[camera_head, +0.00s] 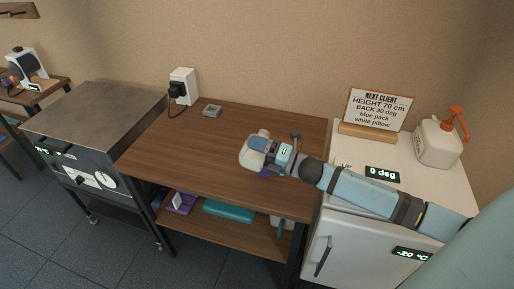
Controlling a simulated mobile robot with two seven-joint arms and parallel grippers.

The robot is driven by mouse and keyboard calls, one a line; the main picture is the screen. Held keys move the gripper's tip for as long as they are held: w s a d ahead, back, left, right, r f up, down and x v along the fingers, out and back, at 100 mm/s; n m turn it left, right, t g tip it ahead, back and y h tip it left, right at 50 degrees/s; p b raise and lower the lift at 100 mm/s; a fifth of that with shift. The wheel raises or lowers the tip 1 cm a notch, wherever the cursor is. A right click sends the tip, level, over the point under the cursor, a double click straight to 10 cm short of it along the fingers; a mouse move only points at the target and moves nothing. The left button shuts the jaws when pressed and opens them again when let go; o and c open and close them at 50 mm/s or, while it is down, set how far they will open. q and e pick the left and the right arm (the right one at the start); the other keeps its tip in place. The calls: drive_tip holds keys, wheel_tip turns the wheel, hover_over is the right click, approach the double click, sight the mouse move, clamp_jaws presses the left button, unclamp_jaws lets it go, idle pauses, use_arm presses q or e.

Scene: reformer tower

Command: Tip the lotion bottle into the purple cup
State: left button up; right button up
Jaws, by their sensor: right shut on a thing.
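My right gripper (257,150) reaches in from the right over the brown wooden table (190,150). It is shut on a cream-white bottle (246,158), which I take to be the lotion bottle. The bottle looks tilted, and the gripper covers much of it. My left gripper is not in view.
A white fridge (345,240) stands right of the table, bearing a sign (380,110) and a jug with an orange pump (438,143). A metal-topped cabinet (95,115) stands left. The table's left half is mostly clear.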

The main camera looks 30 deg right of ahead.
drive_tip(key=shift+f+m, duration=0.1)
drive_tip(key=shift+m, duration=0.2)
drive_tip(key=shift+f+m, duration=0.15)
drive_tip(key=shift+m, duration=0.25)
drive_tip(key=shift+p, duration=0.35)
drive_tip(key=shift+f+m, duration=0.2)
drive_tip(key=shift+m, duration=0.4)
drive_tip(key=shift+p, duration=0.35)
drive_tip(key=shift+d+f+m, duration=0.1)
drive_tip(key=shift+m, duration=0.6)
drive_tip(key=shift+r+m+t+h+p, duration=0.35)
drive_tip(key=shift+m+p, duration=0.25)
drive_tip(key=shift+p, duration=0.3)
